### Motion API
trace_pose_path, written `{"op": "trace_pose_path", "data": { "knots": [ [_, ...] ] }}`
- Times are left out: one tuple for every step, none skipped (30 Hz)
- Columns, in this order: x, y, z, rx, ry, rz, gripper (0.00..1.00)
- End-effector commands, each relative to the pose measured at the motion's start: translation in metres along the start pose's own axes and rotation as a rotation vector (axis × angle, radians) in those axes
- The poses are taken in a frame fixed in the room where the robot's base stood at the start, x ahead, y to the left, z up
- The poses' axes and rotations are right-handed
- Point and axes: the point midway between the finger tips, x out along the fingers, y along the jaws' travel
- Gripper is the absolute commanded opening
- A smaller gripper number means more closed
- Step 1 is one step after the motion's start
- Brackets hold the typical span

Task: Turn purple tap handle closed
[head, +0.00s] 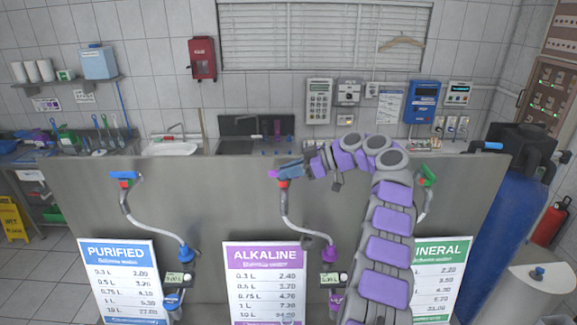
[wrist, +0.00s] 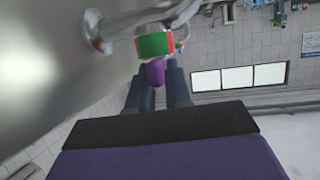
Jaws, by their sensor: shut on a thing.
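The purple tap handle (head: 273,174) sits at the top of the middle tap on the grey panel, above the ALKALINE sign. My gripper (head: 284,171) reaches it from the right and is shut on it. In the wrist view the purple handle (wrist: 155,73) shows between the two dark fingers of my gripper (wrist: 158,82). A green and red band (wrist: 154,45) is on the tap just beyond the handle. Most of the handle is hidden by the fingers in the head view.
A blue-handled tap (head: 124,176) is on the left and a green-handled tap (head: 428,176) on the right, partly behind my arm. The purple hose nozzle (head: 329,253) hangs below the middle tap. A large blue tank (head: 492,225) stands at the right.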

Motion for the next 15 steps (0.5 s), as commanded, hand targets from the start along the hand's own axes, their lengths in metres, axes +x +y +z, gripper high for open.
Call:
{"op": "trace_pose_path", "data": {
  "knots": [
    [0.001, 0.0006, 0.0031, 0.004, -0.004, -0.003, 0.0],
    [0.0012, 0.0006, 0.0033, 0.004, -0.004, -0.004, 0.0],
    [0.0013, 0.0006, 0.0035, 0.004, -0.004, -0.005, 0.0],
    [0.0013, 0.0006, 0.0036, 0.004, -0.004, -0.005, 0.0],
    [0.0013, 0.0007, 0.0036, 0.003, -0.004, -0.005, 0.0],
    [0.0014, 0.0007, 0.0037, 0.003, -0.004, -0.005, 0.0],
    [0.0013, 0.0007, 0.0036, 0.003, -0.004, -0.004, 0.0],
    [0.0013, 0.0008, 0.0037, 0.003, -0.004, -0.004, 0.0],
    [0.0013, 0.0008, 0.0037, 0.004, -0.004, -0.004, 0.0],
    [0.0013, 0.0008, 0.0037, 0.004, -0.004, -0.004, 0.0],
    [0.0012, 0.0008, 0.0036, 0.004, -0.004, -0.004, 0.0],
    [0.0012, 0.0009, 0.0036, 0.004, -0.004, -0.004, 0.0],
    [0.0011, 0.0009, 0.0036, 0.004, -0.004, -0.004, 0.2],
    [0.0011, 0.0009, 0.0036, 0.004, -0.004, -0.003, 0.23],
    [0.0011, 0.001, 0.0036, 0.004, -0.004, -0.003, 0.27]
  ]
}}
